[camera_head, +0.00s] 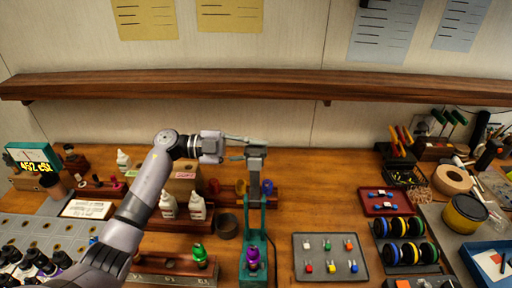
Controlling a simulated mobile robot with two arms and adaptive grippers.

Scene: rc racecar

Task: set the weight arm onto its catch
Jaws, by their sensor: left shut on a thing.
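My left gripper (236,146) reaches in from the left with its fingers shut on the grey weight arm (256,151). The weight arm is at the top of a grey upright post (254,182) that rises from a teal stand (258,218). A purple piece (252,257) sits low at the front of the stand. The catch is too small to make out, and I cannot tell whether the arm touches it. My right gripper is not in view.
White bottles (197,207) and a dark round cup (227,226) stand left of the stand. A grey tray (302,271) of small coloured pieces lies to its right. A wooden shelf (270,84) crosses the wall behind. Some tabletop (317,205) right of the stand is clear.

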